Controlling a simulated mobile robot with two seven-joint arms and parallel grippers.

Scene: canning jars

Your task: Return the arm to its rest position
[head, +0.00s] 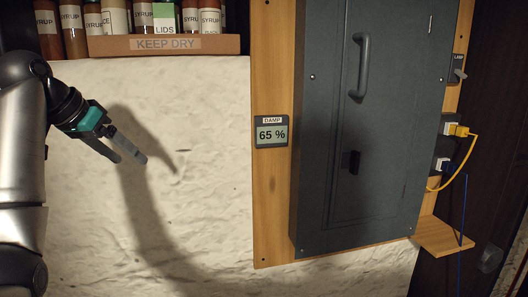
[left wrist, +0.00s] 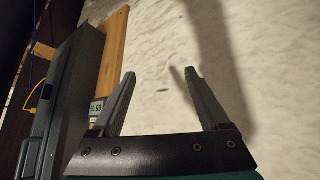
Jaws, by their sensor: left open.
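My left gripper (head: 130,154) is in front of the pale rough wall, at the left of the head view. Its arm comes in from the left edge. In the left wrist view its two fingers (left wrist: 161,75) stand wide apart with nothing between them but the wall behind. It touches nothing that I can see. The arm casts a long shadow on the wall to its right. My right gripper is in neither view.
A grey metal cabinet (head: 325,140) with a handle hangs on a wooden board, right of my gripper. A damp meter (head: 271,132) reads 65 %. A "KEEP DRY" shelf (head: 215,45) with several syrup bottles is above. Yellow (head: 462,172) and blue cables hang right.

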